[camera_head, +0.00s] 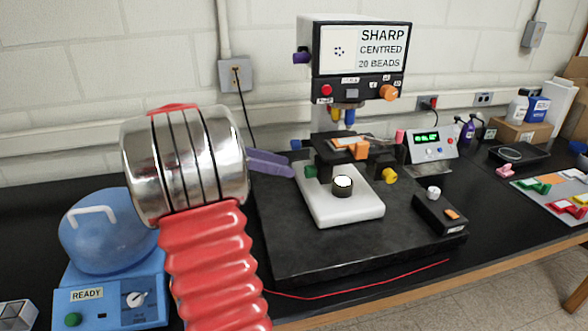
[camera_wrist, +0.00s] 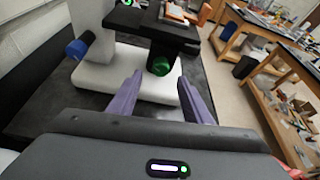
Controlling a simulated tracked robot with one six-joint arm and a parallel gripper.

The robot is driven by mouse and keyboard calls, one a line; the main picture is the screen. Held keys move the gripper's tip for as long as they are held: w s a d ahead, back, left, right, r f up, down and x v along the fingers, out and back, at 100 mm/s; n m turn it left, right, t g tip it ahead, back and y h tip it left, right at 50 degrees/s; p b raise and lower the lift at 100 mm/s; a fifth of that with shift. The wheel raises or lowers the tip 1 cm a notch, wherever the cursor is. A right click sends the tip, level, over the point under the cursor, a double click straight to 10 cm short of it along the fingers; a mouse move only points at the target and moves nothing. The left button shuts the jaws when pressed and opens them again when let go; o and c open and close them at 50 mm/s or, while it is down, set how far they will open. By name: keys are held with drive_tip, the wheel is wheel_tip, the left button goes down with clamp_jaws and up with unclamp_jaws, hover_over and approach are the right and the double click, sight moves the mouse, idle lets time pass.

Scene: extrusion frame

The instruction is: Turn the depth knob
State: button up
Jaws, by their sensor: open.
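A microscope-like instrument (camera_head: 318,205) with a white base stands on a black slab. Several coloured knobs show: a green knob (camera_head: 310,172) low on the left of its stage, a blue knob (camera_head: 296,144), a yellow knob (camera_head: 390,175), a purple knob (camera_head: 301,57) and an orange knob (camera_head: 390,92). No label tells me which is the depth knob. My gripper (camera_head: 290,166) is left of the stage. In the wrist view my gripper (camera_wrist: 160,82) has its purple fingers apart and empty, with the green knob (camera_wrist: 160,66) just ahead between them. Contact cannot be made out.
The screen (camera_head: 362,48) reads "SHARP CENTRED 20 BEADS". A blue centrifuge-like device (camera_head: 110,290) marked "READY" stands at the left front. A small black box (camera_head: 440,214) sits right of the white base. A red cable (camera_head: 360,294) lies in front of the slab.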

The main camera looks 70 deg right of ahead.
drive_tip(key=v, duration=0.7)
idle(1.3)
drive_tip(key=w+a+f+m+t, duration=0.1)
drive_tip(key=w+a+t, duration=0.2)
drive_tip(key=a, duration=0.6)
drive_tip(key=w+a+f+m+t, duration=0.15)
drive_tip(key=a+t, duration=0.25)
drive_tip(key=a, duration=0.4)
drive_tip(key=w+a+f+t, duration=0.2)
drive_tip(key=w+a+t, duration=0.1)
drive_tip(key=a, duration=0.6)
drive_tip(key=a+f+m+t+y, duration=0.2)
drive_tip(key=a+t+y, duration=0.1)
drive_tip(key=a, duration=0.8)
drive_tip(key=s+a+f+m+t+y, duration=0.1)
drive_tip(key=a+f+m+t+y, duration=0.1)
drive_tip(key=a, duration=1)
drive_tip(key=t+y, duration=0.1)
drive_tip(key=t, duration=0.1)
drive_tip(key=shift+s+t, duration=0.2)
drive_tip(key=shift+t, duration=0.1)
drive_tip(key=shift+m, duration=0.25)
